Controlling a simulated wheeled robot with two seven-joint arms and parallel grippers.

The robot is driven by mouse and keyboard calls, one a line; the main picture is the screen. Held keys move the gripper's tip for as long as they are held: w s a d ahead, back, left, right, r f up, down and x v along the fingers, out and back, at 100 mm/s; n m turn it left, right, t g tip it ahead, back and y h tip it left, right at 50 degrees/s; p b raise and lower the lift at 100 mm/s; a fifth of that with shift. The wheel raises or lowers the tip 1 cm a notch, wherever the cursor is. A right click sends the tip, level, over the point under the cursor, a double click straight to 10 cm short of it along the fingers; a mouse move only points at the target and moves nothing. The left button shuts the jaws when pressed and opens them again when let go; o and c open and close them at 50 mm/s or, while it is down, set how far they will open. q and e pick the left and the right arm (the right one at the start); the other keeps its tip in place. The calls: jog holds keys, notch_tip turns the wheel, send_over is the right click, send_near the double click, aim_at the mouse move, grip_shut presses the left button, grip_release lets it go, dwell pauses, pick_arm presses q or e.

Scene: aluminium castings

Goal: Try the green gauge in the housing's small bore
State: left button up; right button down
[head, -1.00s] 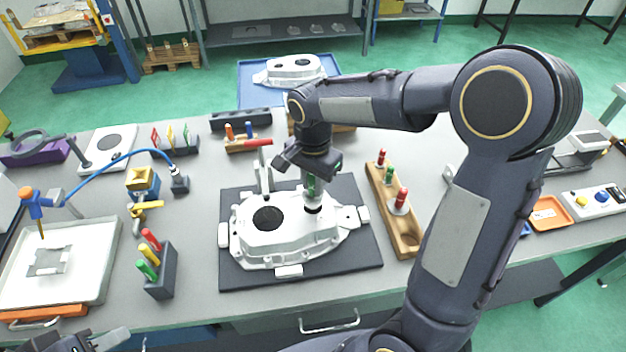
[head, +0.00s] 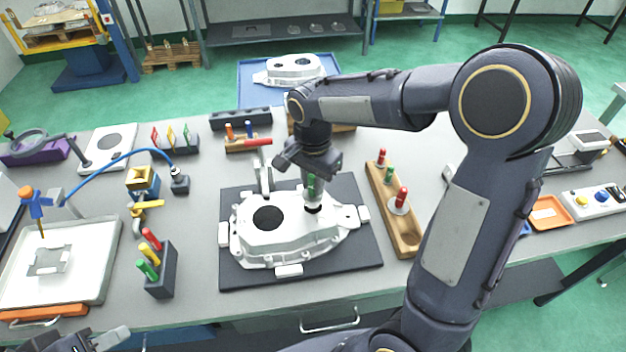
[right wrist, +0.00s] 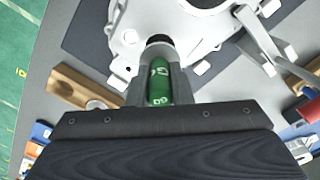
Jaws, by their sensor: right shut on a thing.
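The white cast housing (head: 285,243) lies on a dark mat on the table, with its large bore open at its left. My right gripper (head: 312,184) is over the right part of the housing, shut on the upright green gauge (head: 311,190). In the right wrist view the green gauge (right wrist: 159,86) sits between the fingers, its lower end at the small bore (right wrist: 158,42). I cannot tell how far it is in. My left gripper (head: 95,342) shows only partly at the bottom left edge, away from the housing.
A wooden rack (head: 400,222) with red and green gauges stands right of the mat. A red-handled clamp (head: 262,170) rises behind the housing. A dark block (head: 160,273) with coloured handles stands at left, beside a white tray (head: 97,290).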

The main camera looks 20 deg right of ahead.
aim_at(313, 193)
jog(key=shift+f+b, duration=1.55)
jog(key=shift+f, duration=0.5)
dwell(0.4)
jog(key=shift+r, duration=0.15)
dwell(0.9)
jog(key=shift+r+p, duration=3.25)
jog(key=shift+r, duration=0.65)
